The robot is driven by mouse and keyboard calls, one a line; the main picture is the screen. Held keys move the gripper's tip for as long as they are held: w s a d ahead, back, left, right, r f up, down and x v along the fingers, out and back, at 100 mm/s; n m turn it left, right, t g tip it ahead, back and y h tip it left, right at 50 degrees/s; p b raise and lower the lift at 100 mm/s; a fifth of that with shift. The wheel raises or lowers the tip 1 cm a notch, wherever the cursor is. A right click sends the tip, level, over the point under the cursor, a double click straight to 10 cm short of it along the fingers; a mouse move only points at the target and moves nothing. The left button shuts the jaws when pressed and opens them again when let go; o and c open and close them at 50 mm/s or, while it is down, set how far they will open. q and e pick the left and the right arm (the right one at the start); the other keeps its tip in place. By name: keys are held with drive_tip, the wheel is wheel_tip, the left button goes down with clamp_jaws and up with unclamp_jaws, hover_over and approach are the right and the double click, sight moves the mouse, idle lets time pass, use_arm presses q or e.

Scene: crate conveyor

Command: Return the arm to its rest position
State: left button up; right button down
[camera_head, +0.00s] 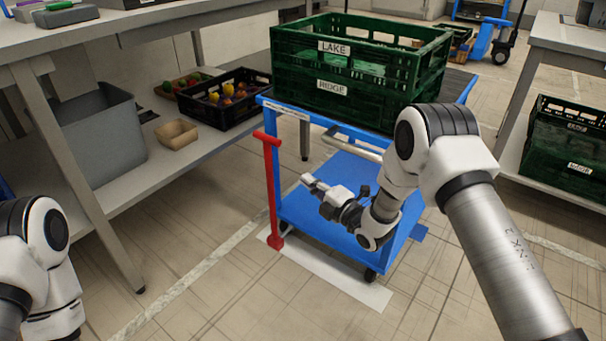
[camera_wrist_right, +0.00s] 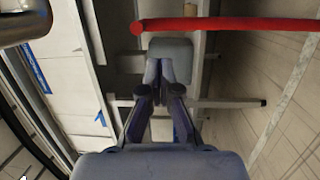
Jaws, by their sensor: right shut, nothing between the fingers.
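My right arm comes in from the right of the head view and bends down in front of the blue cart (camera_head: 345,190). My right gripper (camera_head: 308,181) is shut and empty, pointing left near the red post (camera_head: 272,190) at the cart's corner. In the right wrist view the gripper (camera_wrist_right: 168,62) shows with its fingertips together, and the red post (camera_wrist_right: 230,24) crosses beyond them. I cannot tell whether gripper and post touch. My left arm shows at the lower left of the head view, but its gripper is out of view.
Green crates (camera_head: 345,95) labelled LAKE and RIDGE are stacked on the cart. A workbench (camera_head: 90,38) with a grey bin (camera_head: 100,135) and a black crate (camera_head: 222,115) on its lower shelf stands left. More green crates (camera_head: 565,150) sit at right. The front floor is clear.

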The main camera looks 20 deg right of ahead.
drive_tip(key=shift+f, duration=0.1)
drive_tip(key=s+f+m+g+h+p, duration=0.1)
drive_tip(key=s+f+m+g+h, duration=0.55)
drive_tip(key=s+f, duration=1.2)
drive_tip(key=s+d+f+m+g+h, duration=0.1)
drive_tip(key=s+d+f+m+g, duration=0.15)
drive_tip(key=s+m+g, duration=0.75)
drive_tip(key=s+d+f+m+g+h, duration=0.1)
drive_tip(key=s+d+f+m, duration=0.15)
drive_tip(key=s+m, duration=0.9)
drive_tip(key=s+r+n+p, duration=0.2)
drive_tip(key=r+p, duration=1.7)
drive_tip(key=s+r+n+p, duration=0.2)
drive_tip(key=r+p, duration=1.7)
drive_tip(key=r, duration=0.1)
drive_tip(key=shift+s+d+t, duration=0.25)
drive_tip(key=shift+s+t, duration=0.05)
drive_tip(key=shift+t, duration=0.05)
